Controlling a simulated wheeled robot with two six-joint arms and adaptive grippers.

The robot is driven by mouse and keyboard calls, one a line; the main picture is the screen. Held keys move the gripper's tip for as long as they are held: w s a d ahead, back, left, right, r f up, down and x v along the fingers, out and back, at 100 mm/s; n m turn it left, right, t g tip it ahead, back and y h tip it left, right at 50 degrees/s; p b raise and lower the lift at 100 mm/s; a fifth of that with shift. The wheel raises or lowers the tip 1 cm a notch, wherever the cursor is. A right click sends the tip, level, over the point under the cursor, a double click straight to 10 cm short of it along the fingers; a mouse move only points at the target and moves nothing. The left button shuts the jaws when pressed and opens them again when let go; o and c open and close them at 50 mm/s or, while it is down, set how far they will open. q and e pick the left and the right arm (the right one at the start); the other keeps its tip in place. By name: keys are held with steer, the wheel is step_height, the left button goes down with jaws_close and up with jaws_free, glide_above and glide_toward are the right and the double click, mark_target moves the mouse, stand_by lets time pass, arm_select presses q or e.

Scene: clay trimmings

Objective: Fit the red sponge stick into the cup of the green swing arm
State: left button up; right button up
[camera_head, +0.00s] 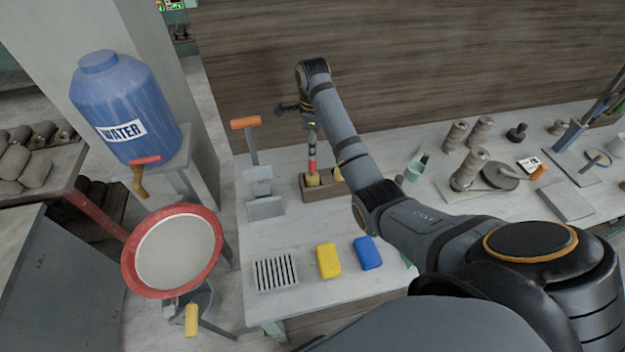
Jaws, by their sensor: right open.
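The red sponge stick (312,163) stands roughly upright at a brown wooden holder (328,192), with a red band on its lower part and yellow at its foot. My right gripper (309,119) is open, at the top of this stick; whether its fingers are around it or only beside it I cannot tell. A green part that looks like the swing arm's cup (417,166) is on the table to the right of my forearm. The rest of the swing arm cannot be made out. My left gripper is not in view.
A yellow sponge block (328,261), a blue block (367,253) and a slotted grey block (275,273) lie at the table's front. An orange-handled tool (246,124) stands at left. A wooden wall (420,60) closes the back.

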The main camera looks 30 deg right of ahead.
mark_target(312, 166)
step_height(312, 166, down, 5)
steer(key=b, duration=0.3)
steer(key=shift+w+r, duration=0.1)
steer(key=shift+r, duration=0.2)
step_height(312, 166, down, 5)
steer(key=b, duration=0.3)
steer(key=shift+a+r+b, duration=0.1)
steer(key=shift+r+b, duration=0.05)
steer(key=shift+b, duration=0.25)
steer(key=shift+f, duration=0.2)
steer(key=shift+r, duration=0.1)
steer(key=shift+c, duration=1.3)
jaws_close()
